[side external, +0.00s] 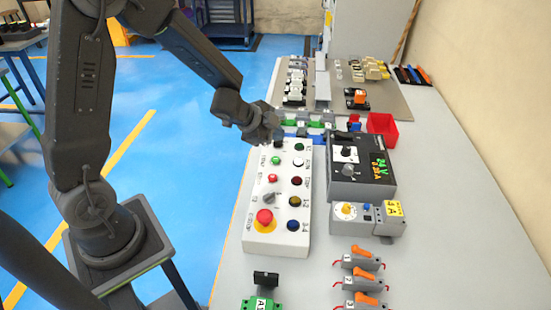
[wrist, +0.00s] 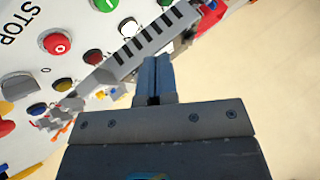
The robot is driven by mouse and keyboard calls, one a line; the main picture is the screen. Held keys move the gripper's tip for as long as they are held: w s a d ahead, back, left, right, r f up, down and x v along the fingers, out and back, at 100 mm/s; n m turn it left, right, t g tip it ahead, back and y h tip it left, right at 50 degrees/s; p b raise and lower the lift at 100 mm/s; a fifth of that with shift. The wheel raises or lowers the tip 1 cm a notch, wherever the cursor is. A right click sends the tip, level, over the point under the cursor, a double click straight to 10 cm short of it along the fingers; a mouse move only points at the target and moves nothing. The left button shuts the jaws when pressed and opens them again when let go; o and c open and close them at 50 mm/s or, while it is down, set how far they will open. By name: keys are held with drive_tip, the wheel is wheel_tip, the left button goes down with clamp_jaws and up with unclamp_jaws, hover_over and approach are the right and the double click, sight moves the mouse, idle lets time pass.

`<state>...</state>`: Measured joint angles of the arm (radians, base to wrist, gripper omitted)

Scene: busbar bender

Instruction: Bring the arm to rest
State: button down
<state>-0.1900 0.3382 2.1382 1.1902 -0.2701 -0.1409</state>
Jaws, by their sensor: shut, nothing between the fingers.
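My arm reaches from the left of the side external view over the far end of a white control box. My gripper (side external: 277,138) is above the top of that control box (side external: 262,180), close to its upper left buttons. In the wrist view the two fingers of my gripper (wrist: 154,66) are together with nothing between them. I cannot tell from the side external view whether the fingertips touch the box.
The box carries several buttons and a red mushroom button (side external: 264,216). A black-topped device (side external: 360,165), a grey unit with a yellow dial (side external: 362,217) and a red bin (side external: 382,125) stand to its right. Orange-levered blocks (side external: 361,276) lie in front. Bare bench (side external: 440,220) lies right.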

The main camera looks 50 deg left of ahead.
drive_tip(key=s+r+n+y, duration=0.4)
drive_tip(key=s+r+n, duration=0.25)
drive_tip(key=r, duration=0.55)
drive_tip(key=s+d+r+n+g+h, duration=0.1)
drive_tip(key=s+d+r+n, duration=0.1)
drive_tip(key=s, duration=0.6)
drive_tip(key=s+d+r+n+g+h, duration=0.1)
drive_tip(key=s+d+r+n+g, duration=0.1)
drive_tip(key=s+d, duration=0.3)
drive_tip(key=s, duration=0.3)
drive_tip(key=shift+s+h, duration=0.3)
drive_tip(key=shift+s, duration=0.1)
